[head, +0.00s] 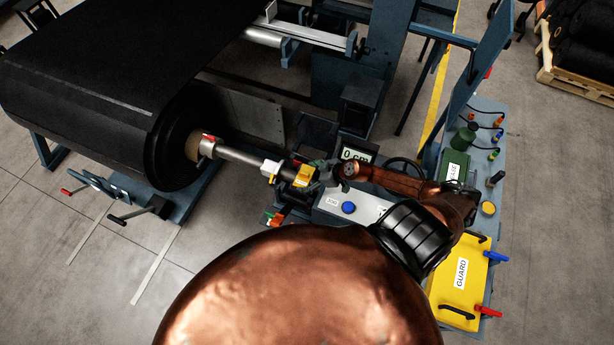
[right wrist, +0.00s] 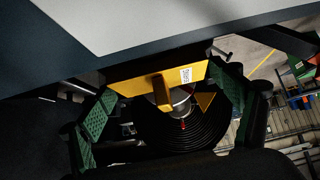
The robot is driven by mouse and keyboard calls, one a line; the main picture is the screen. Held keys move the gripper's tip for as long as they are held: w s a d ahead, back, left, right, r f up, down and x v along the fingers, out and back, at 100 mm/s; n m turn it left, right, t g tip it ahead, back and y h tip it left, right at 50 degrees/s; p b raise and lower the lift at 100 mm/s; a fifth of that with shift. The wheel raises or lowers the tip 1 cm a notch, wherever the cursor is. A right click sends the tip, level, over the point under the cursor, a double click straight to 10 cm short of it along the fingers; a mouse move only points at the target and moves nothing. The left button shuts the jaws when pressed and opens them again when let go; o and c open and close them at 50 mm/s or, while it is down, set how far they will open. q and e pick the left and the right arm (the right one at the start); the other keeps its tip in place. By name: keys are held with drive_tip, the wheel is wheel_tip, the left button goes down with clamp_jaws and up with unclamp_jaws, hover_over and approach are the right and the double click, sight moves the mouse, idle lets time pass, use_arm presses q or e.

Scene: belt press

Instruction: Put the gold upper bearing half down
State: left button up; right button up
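The gold upper bearing half (head: 304,176) is at the near end of the roll's steel shaft (head: 240,155), over a dark stand. In the right wrist view the gold half (right wrist: 135,83) carries a white label and a raised grip in the middle. My right gripper (head: 325,172) is just right of it in the head view. In the right wrist view its green-padded fingers (right wrist: 163,98) are spread wide on either side of the gold half, not closed on the grip. I cannot tell whether the half is fully seated. My left gripper is out of view.
A large black roll (head: 185,145) fills the left. A grey console with a blue button (head: 348,208) lies below my right gripper. A yellow guard (head: 460,270) lies on the bench at the right, with a green box (head: 455,167) behind it.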

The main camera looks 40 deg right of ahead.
drive_tip(key=shift+o, duration=1)
drive_tip(key=shift+s+r, duration=0.15)
drive_tip(key=shift+r, duration=0.1)
drive_tip(key=v, duration=1.1)
drive_tip(key=shift+s+d+r, duration=0.15)
drive_tip(key=shift+d+r, duration=0.05)
drive_tip(key=shift+r, duration=0.05)
